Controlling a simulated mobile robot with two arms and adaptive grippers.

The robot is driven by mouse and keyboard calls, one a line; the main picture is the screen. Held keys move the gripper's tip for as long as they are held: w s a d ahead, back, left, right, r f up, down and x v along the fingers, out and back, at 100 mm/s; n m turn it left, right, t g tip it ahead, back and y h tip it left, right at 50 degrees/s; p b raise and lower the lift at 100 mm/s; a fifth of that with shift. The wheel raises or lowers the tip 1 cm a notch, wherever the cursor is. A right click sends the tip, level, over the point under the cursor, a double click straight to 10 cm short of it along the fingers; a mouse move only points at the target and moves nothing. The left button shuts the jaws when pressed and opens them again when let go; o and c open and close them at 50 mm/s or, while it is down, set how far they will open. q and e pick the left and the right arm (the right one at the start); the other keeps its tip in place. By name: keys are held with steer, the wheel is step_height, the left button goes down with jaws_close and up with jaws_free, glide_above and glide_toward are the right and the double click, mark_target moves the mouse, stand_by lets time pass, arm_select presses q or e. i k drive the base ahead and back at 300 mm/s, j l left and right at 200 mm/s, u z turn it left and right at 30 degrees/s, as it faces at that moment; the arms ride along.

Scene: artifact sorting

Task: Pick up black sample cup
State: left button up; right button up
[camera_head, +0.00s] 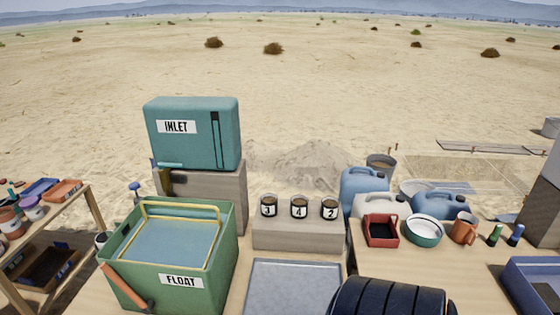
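Three dark sample cups stand upright in a row on a grey block behind the work table. Each has a white number label and brownish contents. The left cup reads 3 (268,207), the middle cup reads 4 (299,208) and the right cup reads 2 (329,209). They stand apart from each other, and nothing touches them from above. Neither of my grippers shows in this view.
A green FLOAT tank (180,281) with a yellow frame stands left, before a teal INLET box (176,126). A metal tray (250,290) lies before the block. Right stand a red box (367,232), bowl (424,238) and orange mug (464,230). A dark ribbed shape covers the bottom right.

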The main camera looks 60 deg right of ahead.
mark_target(268, 202)
steer(key=z, duration=1.85)
